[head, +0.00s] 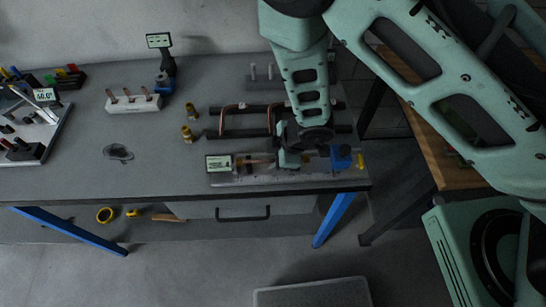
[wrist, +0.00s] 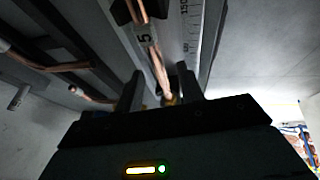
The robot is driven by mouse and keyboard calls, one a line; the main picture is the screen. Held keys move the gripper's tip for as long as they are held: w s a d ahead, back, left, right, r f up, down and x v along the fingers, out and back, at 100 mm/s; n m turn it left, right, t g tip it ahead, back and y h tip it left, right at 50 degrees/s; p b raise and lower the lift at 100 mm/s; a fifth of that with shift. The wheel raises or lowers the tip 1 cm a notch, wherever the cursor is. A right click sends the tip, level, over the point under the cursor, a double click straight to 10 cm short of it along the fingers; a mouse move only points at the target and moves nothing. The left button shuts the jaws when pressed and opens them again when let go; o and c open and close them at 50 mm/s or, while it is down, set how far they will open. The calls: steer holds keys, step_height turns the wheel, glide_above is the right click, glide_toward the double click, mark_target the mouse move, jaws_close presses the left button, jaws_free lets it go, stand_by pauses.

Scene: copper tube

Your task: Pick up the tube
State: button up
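A copper tube (wrist: 158,65) runs down the wrist view toward the gap between my fingers, beside a ruler-marked bar (wrist: 193,30). A short copper stretch (head: 258,162) shows in the head view, lying in the measuring fixture (head: 240,181) at the bench's front edge. My gripper (head: 290,157) is low over this fixture. In the wrist view my gripper (wrist: 161,88) has its two dark fingers apart, one on each side of the tube's line, with visible gaps. My arm hides part of the fixture in the head view.
Bent copper tubing (head: 229,121) lies across black bars behind the fixture. Brass fittings (head: 187,133) stand to its left. A blue block (head: 341,157) sits at the fixture's right end. A white holder (head: 133,104) carries several copper pieces. The bench's left middle is mostly clear.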

jaws_close()
stand_by(0.4)
